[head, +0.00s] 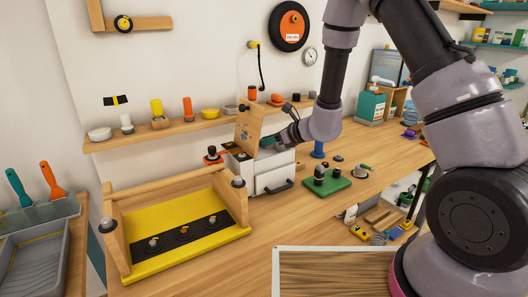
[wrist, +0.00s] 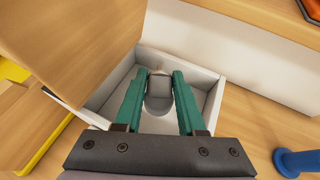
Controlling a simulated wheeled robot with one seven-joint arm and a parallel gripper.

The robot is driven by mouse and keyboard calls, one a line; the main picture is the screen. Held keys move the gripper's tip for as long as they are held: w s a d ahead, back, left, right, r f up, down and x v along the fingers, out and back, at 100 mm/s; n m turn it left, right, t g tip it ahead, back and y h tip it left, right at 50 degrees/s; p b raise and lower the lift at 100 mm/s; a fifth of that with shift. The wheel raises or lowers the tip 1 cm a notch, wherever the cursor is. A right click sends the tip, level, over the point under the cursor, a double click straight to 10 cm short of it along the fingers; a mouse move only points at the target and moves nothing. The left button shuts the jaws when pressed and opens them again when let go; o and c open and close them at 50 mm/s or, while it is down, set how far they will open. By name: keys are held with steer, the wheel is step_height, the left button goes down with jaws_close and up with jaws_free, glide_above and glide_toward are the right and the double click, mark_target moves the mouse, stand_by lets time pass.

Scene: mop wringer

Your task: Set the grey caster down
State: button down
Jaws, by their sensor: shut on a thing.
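The grey caster (wrist: 158,92) is between the teal fingers of my gripper (wrist: 160,75) in the wrist view. My gripper is shut on it. The caster is over the inside of an open white box (wrist: 210,76), with the box walls around it. I cannot tell whether it touches the box floor. In the head view my gripper (head: 268,142) reaches into the top of the white box (head: 265,172), and the caster is hidden there.
A raised wooden lid (head: 248,127) stands at the box's left side. A yellow-floored wooden tray (head: 170,200) is left of the box. A green block (head: 327,182) with dark knobs is to the right. A wall shelf (head: 180,127) runs behind. A blue post (wrist: 297,162) stands at the lower right.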

steer(key=shift+a+f, duration=0.15)
steer(key=shift+f, duration=1.8)
steer(key=shift+f, duration=0.15)
steer(key=c, duration=0.8)
jaws_free()
steer(key=shift+o, duration=0.2)
